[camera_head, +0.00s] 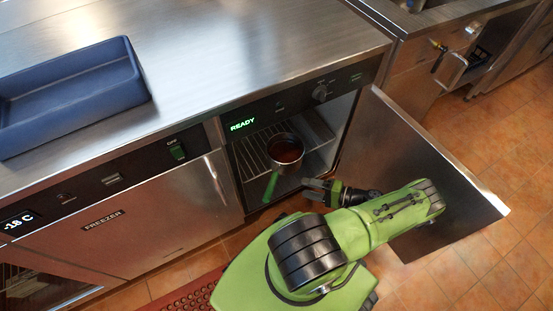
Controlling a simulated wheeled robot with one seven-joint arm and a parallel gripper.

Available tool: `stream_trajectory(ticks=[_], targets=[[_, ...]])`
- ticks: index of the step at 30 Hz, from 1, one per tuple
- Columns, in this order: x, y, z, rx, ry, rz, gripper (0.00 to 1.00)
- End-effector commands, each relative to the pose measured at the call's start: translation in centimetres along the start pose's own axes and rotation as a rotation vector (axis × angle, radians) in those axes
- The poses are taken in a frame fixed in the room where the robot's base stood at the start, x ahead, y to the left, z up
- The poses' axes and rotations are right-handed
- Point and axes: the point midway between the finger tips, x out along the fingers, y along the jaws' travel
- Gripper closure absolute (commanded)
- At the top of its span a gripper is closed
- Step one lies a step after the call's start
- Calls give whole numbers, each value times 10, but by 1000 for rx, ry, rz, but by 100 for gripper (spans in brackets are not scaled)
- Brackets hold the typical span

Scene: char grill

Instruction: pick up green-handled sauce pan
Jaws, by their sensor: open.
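The green-handled sauce pan (285,151) stands upright on a wire rack inside an open compartment. It holds a dark red-brown sauce, and its green handle (271,187) points toward the front of the compartment. My gripper (308,188) is open and empty at the compartment's mouth, to the right of the handle. It looks apart from the handle, though the exact gap in depth is hard to tell. Nothing hides the pan's bowl or handle in this view.
The compartment's open door (415,165) stands to the right, close beside my arm. A panel reading READY is above the opening. A closed freezer (130,225) is to the left. A blue tray (75,95) sits on the steel counter (240,45).

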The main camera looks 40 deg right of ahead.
Motion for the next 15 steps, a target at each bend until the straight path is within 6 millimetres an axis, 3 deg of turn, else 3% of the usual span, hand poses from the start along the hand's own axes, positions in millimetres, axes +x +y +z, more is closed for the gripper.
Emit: stream_trajectory(ticks=[6, 15], targets=[[57, -1, 2, 3, -8, -1, 45], [101, -2, 0, 2, -8, 1, 45]])
